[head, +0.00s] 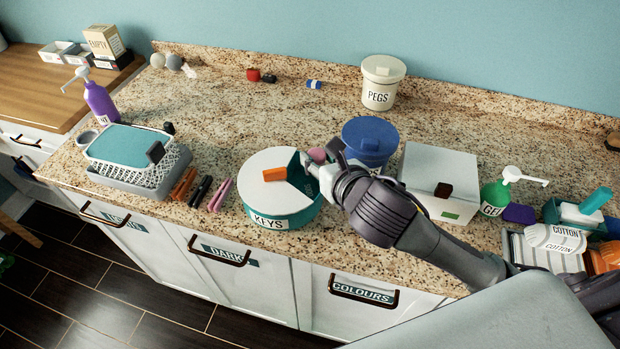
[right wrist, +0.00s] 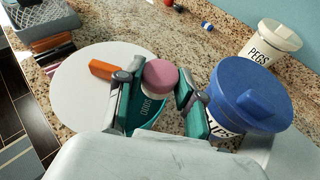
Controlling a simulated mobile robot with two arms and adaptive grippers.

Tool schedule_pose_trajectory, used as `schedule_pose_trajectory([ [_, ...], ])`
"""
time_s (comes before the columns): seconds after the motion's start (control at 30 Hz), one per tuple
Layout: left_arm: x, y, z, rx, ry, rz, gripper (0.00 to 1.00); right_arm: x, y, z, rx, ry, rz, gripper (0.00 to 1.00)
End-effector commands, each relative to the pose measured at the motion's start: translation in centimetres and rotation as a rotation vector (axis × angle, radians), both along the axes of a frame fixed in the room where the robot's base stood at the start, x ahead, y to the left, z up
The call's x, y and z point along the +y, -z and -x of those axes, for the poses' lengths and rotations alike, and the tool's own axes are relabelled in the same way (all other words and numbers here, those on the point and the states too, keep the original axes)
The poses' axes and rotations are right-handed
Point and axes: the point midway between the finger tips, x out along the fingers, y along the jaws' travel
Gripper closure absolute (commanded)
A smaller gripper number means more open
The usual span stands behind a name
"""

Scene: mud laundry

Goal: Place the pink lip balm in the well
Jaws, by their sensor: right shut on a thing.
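The pink lip balm (head: 317,154) shows as a round pink top in the head view. In the right wrist view the lip balm (right wrist: 160,74) sits between the fingertips of my right gripper (right wrist: 157,88). My right gripper (head: 320,163) is shut on it, above the right side of the round teal container labelled KEYS (head: 279,222). A white lid (head: 264,189) covers most of that container. The open teal wedge at its right is the well (head: 299,176), partly hidden by my gripper. My left gripper is not in view.
A blue-lidded tub (head: 370,137) stands close right of my gripper, with a white box (head: 439,170) beyond. An orange block (head: 274,174) lies on the white lid. A PEGS tub (head: 381,84) stands behind. Pens and a pink clip (head: 220,194) lie left of the container.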

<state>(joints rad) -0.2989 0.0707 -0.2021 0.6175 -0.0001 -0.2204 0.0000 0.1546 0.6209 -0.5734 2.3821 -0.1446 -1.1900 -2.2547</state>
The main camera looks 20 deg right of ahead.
Motion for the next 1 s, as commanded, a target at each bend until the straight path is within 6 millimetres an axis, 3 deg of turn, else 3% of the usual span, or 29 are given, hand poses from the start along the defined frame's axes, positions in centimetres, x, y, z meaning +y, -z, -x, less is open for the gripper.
schedule_pose_trajectory([
  [0.2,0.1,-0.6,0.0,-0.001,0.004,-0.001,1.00,1.1,1.3,-2.5,-0.002,0.000,-0.001,0.84],
  [0.53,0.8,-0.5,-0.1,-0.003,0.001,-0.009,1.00,1.2,5.2,-2.6,0.001,0.000,0.000,0.84],
  [1.0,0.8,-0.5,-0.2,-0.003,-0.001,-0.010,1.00,1.1,5.9,-2.7,-0.002,-0.001,0.002,0.84],
])
